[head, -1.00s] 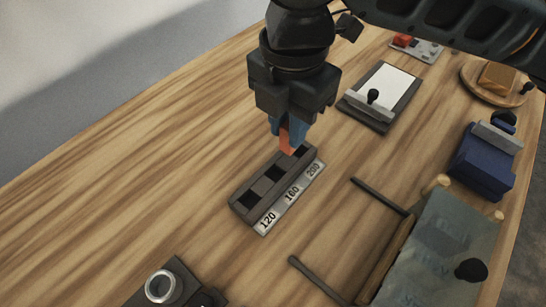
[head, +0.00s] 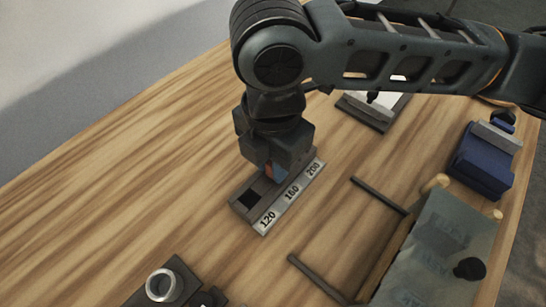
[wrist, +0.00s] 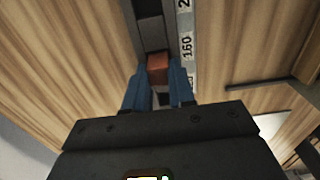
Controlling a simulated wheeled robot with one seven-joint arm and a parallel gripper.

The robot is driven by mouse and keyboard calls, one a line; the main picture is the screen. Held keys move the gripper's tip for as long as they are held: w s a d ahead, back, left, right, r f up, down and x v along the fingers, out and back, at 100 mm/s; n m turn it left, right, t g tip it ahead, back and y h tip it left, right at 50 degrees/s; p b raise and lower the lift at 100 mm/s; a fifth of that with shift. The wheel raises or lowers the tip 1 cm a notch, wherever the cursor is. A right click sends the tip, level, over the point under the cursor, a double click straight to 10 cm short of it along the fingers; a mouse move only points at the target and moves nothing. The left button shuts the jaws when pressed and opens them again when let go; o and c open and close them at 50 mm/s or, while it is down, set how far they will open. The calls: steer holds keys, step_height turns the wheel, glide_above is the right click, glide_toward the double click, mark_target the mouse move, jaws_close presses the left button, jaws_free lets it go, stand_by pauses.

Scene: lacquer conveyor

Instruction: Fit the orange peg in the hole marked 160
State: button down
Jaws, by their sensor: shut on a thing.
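The orange peg (head: 269,172) is gripped between the blue fingers of my gripper (head: 268,168), low over the dark block (head: 262,187). The block has a pale label strip reading 120, 160 and 200. The 160 label (head: 291,192) is beside the gripper; the 120 hole (head: 249,198) is open and empty. My gripper hides the 160 hole in the head view. In the wrist view the peg (wrist: 158,68) is over the block's row, close to the 160 label (wrist: 187,46). I cannot tell whether its lower end is inside the hole.
A dark fixture with a metal ring (head: 163,285) stands at the front. Thin dark rails (head: 379,195) and a frame with a grey-green sheet (head: 437,250) are at right. The wood left of the block is clear.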

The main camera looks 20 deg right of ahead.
steer(key=c, duration=1)
jaws_free()
steer(key=shift+o, duration=0.2)
step_height(320, 180, up, 12)
steer(key=shift+p, duration=0.35)
steer(key=shift+r, duration=0.1)
